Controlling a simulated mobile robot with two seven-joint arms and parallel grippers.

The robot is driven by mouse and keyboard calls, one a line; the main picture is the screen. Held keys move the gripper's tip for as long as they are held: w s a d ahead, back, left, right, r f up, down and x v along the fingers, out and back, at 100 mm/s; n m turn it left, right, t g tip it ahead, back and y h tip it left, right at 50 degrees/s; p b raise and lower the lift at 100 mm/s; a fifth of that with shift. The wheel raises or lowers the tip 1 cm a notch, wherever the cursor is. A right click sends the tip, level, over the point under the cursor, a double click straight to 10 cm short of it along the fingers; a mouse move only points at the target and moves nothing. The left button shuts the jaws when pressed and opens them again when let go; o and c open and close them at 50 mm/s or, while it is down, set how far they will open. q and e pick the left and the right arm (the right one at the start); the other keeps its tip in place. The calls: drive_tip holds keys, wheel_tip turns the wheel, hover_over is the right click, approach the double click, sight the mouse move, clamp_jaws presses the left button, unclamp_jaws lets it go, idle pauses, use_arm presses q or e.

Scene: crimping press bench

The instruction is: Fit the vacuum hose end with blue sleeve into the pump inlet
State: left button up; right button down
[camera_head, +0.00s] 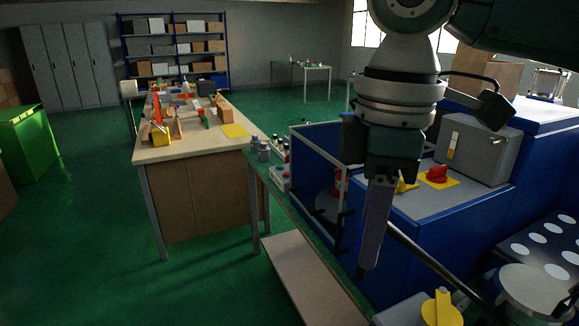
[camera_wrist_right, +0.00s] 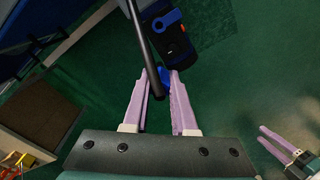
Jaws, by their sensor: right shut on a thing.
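My right gripper (camera_head: 366,268) points down in the head view, in front of the blue machine. In the right wrist view its lilac fingers (camera_wrist_right: 159,82) are closed on the blue sleeve (camera_wrist_right: 163,75). The black hose (camera_wrist_right: 145,45) runs up from there, crossing near the left fingertip. A dark body with a blue ring (camera_wrist_right: 172,38) lies just beyond the fingertips; it may be the pump, and I cannot make out its inlet. There looks to be a gap between sleeve and body. My left gripper (camera_wrist_right: 272,142) shows at the right of the wrist view, fingers apart and empty.
The blue machine (camera_head: 420,235) with red and yellow knobs fills the right of the head view. A pale board (camera_head: 305,275) lies low in front. A cluttered workbench (camera_head: 190,150) stands left, a green bin (camera_head: 35,150) farther left. Green floor between is clear.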

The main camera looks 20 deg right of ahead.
use_arm(q)
drive_tip(key=shift+s+d+r+p, duration=0.1)
drive_tip(key=shift+d+r+p, duration=0.05)
drive_tip(key=shift+r+p, duration=1.15)
use_arm(e)
drive_tip(key=s+d+f+n, duration=0.1)
drive_tip(key=d+f+n, duration=0.2)
drive_tip(key=f+n, duration=0.3)
drive_tip(key=shift+s+d+n, duration=0.25)
drive_tip(key=shift+s+n, duration=0.1)
drive_tip(key=shift+n, duration=0.35)
use_arm(q)
drive_tip(key=shift+r, duration=0.3)
use_arm(e)
wheel_tip(320, 180, down, 6)
drive_tip(key=b, duration=0.3)
drive_tip(key=shift+r+b, duration=0.15)
drive_tip(key=shift+b, duration=0.15)
use_arm(q)
wheel_tip(320, 180, down, 3)
drive_tip(key=shift+f, duration=0.2)
drive_tip(key=shift+r, duration=0.15)
drive_tip(key=shift+r+p, duration=0.15)
drive_tip(key=shift+p, duration=0.15)
